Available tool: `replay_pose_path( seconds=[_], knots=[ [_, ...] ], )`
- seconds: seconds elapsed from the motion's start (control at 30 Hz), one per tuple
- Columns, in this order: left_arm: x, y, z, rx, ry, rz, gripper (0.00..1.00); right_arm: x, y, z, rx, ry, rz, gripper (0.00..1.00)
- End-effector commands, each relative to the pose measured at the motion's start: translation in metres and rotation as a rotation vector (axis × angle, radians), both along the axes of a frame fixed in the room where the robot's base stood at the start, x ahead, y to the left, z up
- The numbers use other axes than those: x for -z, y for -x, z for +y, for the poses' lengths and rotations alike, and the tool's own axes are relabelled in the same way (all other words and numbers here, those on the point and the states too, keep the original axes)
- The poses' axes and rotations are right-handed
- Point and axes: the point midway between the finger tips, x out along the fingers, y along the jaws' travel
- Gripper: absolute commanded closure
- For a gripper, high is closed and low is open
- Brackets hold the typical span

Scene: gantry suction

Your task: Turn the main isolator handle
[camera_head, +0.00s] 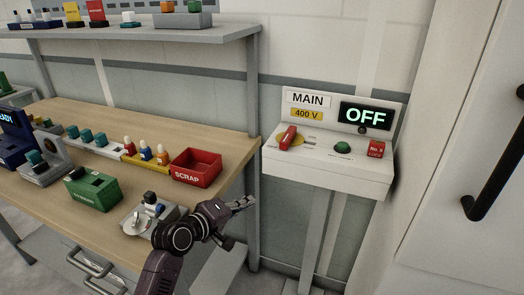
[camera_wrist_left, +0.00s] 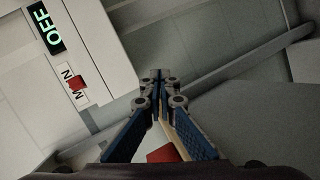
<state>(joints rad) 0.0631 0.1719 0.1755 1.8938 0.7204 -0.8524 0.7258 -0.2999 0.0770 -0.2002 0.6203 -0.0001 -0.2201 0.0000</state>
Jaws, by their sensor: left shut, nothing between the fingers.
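The main isolator handle (camera_head: 287,137) is a red bar on a yellow plate, at the left of the white sloped panel (camera_head: 330,176). It lies at a slant in the head view. A red piece, seemingly the handle (camera_wrist_left: 75,82), shows in front of the MAIN label in the left wrist view. A lit display (camera_head: 366,116) reads OFF. My left gripper (camera_head: 243,202) is shut and empty, below and left of the panel and apart from the handle. Its closed fingertips (camera_wrist_left: 157,75) show in the left wrist view. My right gripper is not in view.
A green button (camera_head: 342,147) and a red tag (camera_head: 376,149) sit right of the handle. The wooden bench (camera_head: 100,121) at left holds a red SCRAP bin (camera_head: 195,168), a green box (camera_head: 92,190) and a metal fixture. A shelf post (camera_head: 252,150) stands between bench and panel.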

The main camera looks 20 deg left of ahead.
Motion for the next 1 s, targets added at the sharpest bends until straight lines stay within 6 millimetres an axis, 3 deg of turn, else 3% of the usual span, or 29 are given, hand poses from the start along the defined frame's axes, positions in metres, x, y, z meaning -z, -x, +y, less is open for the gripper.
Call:
replay_pose_path(
  seconds=[0.03, 0.1, 0.2, 0.3, 0.47, 0.9, 1.0],
  knots=[
    [-0.032, -0.015, 0.011, -0.031, 0.080, -0.056, 1.00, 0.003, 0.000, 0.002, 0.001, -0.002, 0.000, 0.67],
    [-0.068, -0.027, 0.020, -0.054, 0.186, -0.115, 1.00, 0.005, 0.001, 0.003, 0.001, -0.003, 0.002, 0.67],
    [-0.111, -0.036, 0.030, -0.073, 0.308, -0.181, 1.00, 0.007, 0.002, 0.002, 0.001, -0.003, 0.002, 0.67],
    [-0.134, -0.040, 0.036, -0.079, 0.378, -0.218, 1.00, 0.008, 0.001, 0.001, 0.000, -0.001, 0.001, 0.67],
    [-0.142, -0.051, 0.035, -0.080, 0.402, -0.227, 1.00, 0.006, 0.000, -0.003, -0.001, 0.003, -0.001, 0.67],
    [-0.141, -0.127, 0.013, -0.082, 0.399, -0.225, 1.00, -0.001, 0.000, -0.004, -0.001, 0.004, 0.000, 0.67],
    [-0.142, -0.138, 0.003, -0.080, 0.398, -0.224, 1.00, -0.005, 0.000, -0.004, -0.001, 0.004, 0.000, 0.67]
  ],
)
